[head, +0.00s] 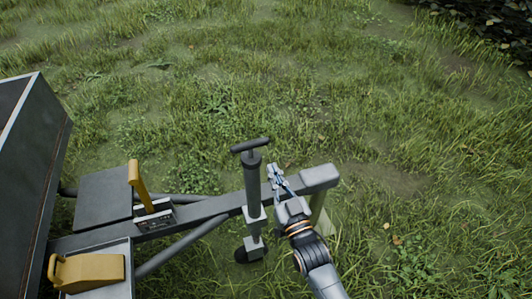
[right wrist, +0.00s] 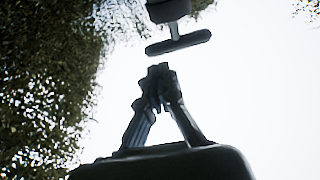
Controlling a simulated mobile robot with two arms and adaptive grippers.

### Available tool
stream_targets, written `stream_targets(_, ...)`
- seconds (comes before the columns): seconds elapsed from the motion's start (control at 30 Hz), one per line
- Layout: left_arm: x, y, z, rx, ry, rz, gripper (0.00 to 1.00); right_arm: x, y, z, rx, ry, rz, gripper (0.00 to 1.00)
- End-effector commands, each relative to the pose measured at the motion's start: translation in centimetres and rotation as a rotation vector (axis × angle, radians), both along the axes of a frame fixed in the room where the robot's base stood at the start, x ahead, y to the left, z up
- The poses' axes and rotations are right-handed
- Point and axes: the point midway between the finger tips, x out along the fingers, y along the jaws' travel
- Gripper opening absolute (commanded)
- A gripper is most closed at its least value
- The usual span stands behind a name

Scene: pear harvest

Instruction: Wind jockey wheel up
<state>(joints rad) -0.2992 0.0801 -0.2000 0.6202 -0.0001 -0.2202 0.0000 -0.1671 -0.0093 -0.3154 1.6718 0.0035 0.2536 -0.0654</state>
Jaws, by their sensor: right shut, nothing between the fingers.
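The jockey wheel's dark upright tube (head: 253,188) is clamped to the grey trailer drawbar (head: 180,220). A T-shaped winding handle (head: 250,145) tops it, and the small dark wheel (head: 249,251) shows low down in the grass. My right gripper (head: 274,170) is just right of the tube, a little below handle height in the picture, and apart from the handle. In the right wrist view my gripper (right wrist: 158,72) has its fingertips together and empty, with the handle (right wrist: 178,43) beyond them. My left gripper is not in view.
A yellow lever (head: 136,178) and a yellow wedge-shaped block (head: 88,268) sit on the trailer frame at left. The grey trailer box (head: 30,160) stands at far left. The drawbar end (head: 320,177) is close behind my right gripper. Open grass lies beyond.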

Motion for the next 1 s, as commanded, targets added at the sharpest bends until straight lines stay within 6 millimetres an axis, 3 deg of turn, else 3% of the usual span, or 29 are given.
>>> stream_targets(0.2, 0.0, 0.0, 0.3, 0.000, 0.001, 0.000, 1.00, 3.9, 1.2, 0.9, 0.001, -0.001, 0.000, 0.00)
stream_targets(0.4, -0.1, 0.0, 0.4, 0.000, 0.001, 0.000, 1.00, 5.6, 1.7, 1.1, 0.000, 0.001, 0.000, 0.00)
stream_targets(0.83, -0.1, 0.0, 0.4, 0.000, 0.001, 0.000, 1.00, 5.9, 1.7, 1.1, -0.001, 0.002, 0.000, 0.00)
stream_targets(1.0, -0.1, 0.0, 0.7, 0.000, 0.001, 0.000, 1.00, 5.7, 0.5, 1.1, -0.003, 0.002, -0.001, 0.00)
